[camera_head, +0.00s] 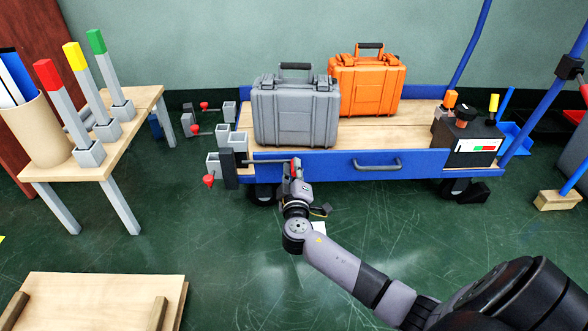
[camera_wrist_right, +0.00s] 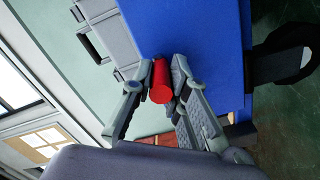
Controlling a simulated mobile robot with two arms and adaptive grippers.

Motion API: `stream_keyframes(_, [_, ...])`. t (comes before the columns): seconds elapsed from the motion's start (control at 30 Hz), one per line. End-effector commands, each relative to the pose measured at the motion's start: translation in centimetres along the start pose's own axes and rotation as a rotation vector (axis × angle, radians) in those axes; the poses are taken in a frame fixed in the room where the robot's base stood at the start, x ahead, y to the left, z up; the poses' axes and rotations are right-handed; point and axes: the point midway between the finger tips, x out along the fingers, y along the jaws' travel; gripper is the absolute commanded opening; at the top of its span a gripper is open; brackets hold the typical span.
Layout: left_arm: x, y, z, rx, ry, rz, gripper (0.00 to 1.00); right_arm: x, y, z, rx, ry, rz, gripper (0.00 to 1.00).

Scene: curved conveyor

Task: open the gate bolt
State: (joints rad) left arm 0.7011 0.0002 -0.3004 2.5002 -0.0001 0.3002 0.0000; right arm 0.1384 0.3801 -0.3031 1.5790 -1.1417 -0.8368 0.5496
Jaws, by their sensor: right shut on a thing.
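The blue gate (camera_head: 335,168) is the front side panel of a cart and has a dark handle (camera_head: 377,165). The bolt rod (camera_head: 262,161) runs level along the gate's upper left part, toward the grey blocks (camera_head: 229,160) at its left end. My right gripper (camera_head: 295,172) is at the gate's left part, shut on the bolt's red knob (camera_wrist_right: 160,84). In the right wrist view the knob sits between the two fingers (camera_wrist_right: 155,88), in front of the blue panel (camera_wrist_right: 205,50). The fingers partly hide the knob in the head view. My left gripper is not in view.
A grey case (camera_head: 295,108) and an orange case (camera_head: 367,82) stand on the cart's wooden deck (camera_head: 412,122). A black box (camera_head: 466,140) with buttons is at its right end. A wooden table (camera_head: 120,150) stands left. Green floor (camera_head: 230,255) in front is mostly clear.

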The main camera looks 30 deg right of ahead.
Motion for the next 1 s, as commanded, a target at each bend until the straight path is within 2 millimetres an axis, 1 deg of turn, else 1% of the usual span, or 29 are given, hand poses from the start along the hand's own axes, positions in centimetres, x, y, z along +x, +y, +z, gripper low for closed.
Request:
stream_keyframes(0.17, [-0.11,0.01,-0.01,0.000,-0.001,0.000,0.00,-0.05,-0.20,-0.02,0.001,-0.001,-0.002,0.00])
stream_keyframes(0.33, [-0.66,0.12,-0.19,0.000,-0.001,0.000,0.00,-0.06,-0.82,-0.74,0.004,-0.003,-0.002,0.00])
stream_keyframes(0.57, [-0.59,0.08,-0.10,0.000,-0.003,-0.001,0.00,-0.05,-0.72,-0.83,0.000,-0.002,-0.002,0.00])
stream_keyframes(0.6, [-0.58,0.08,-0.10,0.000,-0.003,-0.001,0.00,-0.05,-0.72,-0.83,0.000,-0.002,-0.002,0.17])
stream_keyframes(0.9, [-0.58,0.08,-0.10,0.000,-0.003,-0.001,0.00,-0.02,-0.66,-0.86,0.000,-0.001,-0.001,0.36])
stream_keyframes(1.0, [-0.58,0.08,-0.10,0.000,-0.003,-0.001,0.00,-0.02,-0.64,-0.87,0.000,-0.001,0.000,0.36])
